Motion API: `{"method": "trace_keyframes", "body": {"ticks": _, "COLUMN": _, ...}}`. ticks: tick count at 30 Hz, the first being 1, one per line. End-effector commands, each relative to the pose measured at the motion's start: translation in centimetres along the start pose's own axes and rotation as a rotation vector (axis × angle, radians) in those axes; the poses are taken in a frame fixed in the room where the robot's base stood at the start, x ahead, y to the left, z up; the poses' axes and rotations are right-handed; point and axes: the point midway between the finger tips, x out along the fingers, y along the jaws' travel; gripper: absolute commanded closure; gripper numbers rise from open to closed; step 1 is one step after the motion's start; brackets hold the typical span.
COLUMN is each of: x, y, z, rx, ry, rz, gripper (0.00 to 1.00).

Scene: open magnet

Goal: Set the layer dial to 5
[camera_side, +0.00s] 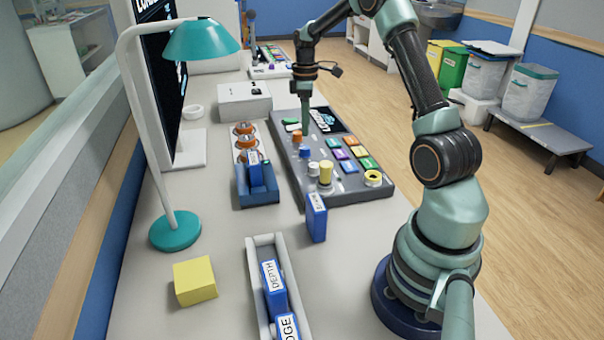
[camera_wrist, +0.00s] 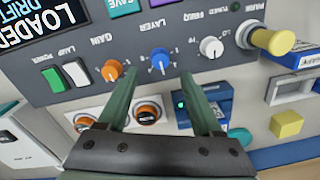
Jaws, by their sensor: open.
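The layer dial (camera_wrist: 160,60) is a blue knob with a white pointer mark on the grey control panel (camera_wrist: 215,82), under the word LAYER in the wrist view. The small numbers around it are too small to read, so I cannot tell its setting. It also shows as a blue knob in the side view (camera_side: 305,151). My gripper (camera_wrist: 157,76) is open and empty, its two fingers on either side of the dial's lower edge in the picture. In the side view my gripper (camera_side: 304,122) points down over the panel, near the orange knob. I cannot tell whether it touches anything.
The orange gain knob (camera_wrist: 112,70) is close to the left finger, and the white knob (camera_wrist: 211,47) is right of the layer dial. A yellow knob (camera_wrist: 272,41) stands farther right. Blue holder (camera_side: 257,190), lamp (camera_side: 174,228) and yellow block (camera_side: 195,280) stand on the table.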

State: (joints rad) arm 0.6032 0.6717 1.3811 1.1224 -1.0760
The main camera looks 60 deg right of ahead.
Motion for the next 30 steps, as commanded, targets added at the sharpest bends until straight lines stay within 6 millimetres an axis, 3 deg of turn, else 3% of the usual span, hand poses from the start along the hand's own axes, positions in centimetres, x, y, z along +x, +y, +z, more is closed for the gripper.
{"method": "trace_keyframes", "body": {"ticks": 6, "x": 4.1, "y": -0.1, "z": -0.1, "rx": 0.0, "ry": -0.001, "rz": -0.002, "gripper": 0.33}}
{"method": "trace_keyframes", "body": {"ticks": 12, "x": 6.3, "y": -0.1, "z": -0.1, "rx": 0.0, "ry": 0.0, "rz": 0.0, "gripper": 0.33}}
{"method": "trace_keyframes", "body": {"ticks": 24, "x": 6.9, "y": -0.1, "z": -0.1, "rx": 0.001, "ry": 0.0, "rz": 0.001, "gripper": 0.33}}
{"method": "trace_keyframes", "body": {"ticks": 29, "x": 6.9, "y": -0.1, "z": -0.1, "rx": 0.001, "ry": 0.0, "rz": 0.001, "gripper": 0.94}}
{"method": "trace_keyframes", "body": {"ticks": 30, "x": 6.9, "y": -0.1, "z": -0.1, "rx": 0.001, "ry": 0.0, "rz": 0.001, "gripper": 1.0}}
